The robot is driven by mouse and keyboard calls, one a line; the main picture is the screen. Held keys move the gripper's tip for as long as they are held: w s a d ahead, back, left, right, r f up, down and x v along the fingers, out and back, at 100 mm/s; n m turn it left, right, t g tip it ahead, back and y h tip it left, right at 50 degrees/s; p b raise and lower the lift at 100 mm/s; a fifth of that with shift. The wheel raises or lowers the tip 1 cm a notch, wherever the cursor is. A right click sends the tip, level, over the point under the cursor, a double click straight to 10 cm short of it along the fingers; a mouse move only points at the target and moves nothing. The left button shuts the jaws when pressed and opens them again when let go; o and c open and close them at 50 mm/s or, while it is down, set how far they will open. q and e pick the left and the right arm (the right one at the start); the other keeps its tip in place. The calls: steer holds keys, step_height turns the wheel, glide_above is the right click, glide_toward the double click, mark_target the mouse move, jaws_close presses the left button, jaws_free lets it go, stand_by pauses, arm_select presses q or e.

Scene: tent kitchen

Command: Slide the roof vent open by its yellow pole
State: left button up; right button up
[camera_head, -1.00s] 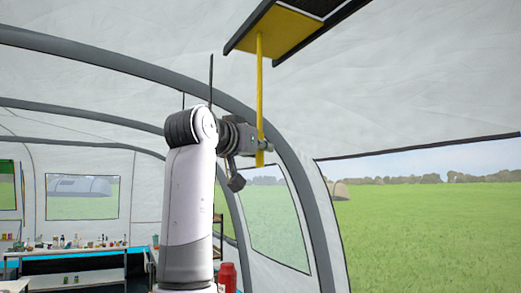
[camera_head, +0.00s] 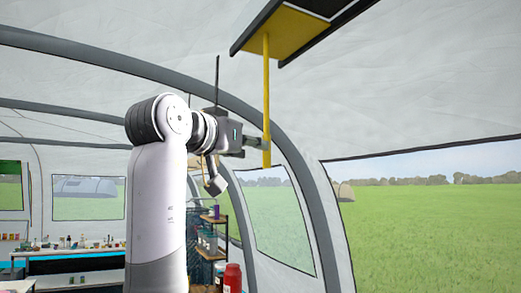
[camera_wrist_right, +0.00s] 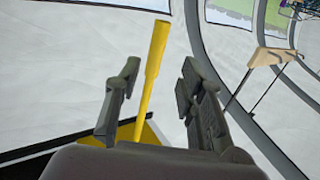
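The roof vent has a yellow panel (camera_head: 292,32) in a dark frame at the top of the head view. Its yellow pole (camera_head: 266,85) hangs straight down from the panel. My right gripper (camera_head: 262,143) is at the pole's lower end, coming from the left. In the right wrist view its fingers (camera_wrist_right: 158,98) are open. The pole (camera_wrist_right: 155,62) passes between them with visible gaps on both sides, nearer the left finger. Part of the yellow panel (camera_wrist_right: 150,131) shows behind the gripper's base. My left gripper is not in view.
Grey tent ribs (camera_head: 313,215) curve behind the arm. A shelf (camera_head: 213,240) and a red container (camera_head: 232,278) stand below the gripper. A counter with small items (camera_head: 80,247) is at the far left. The air right of the pole is clear.

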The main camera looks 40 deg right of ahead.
steer(key=shift+v, duration=2.25)
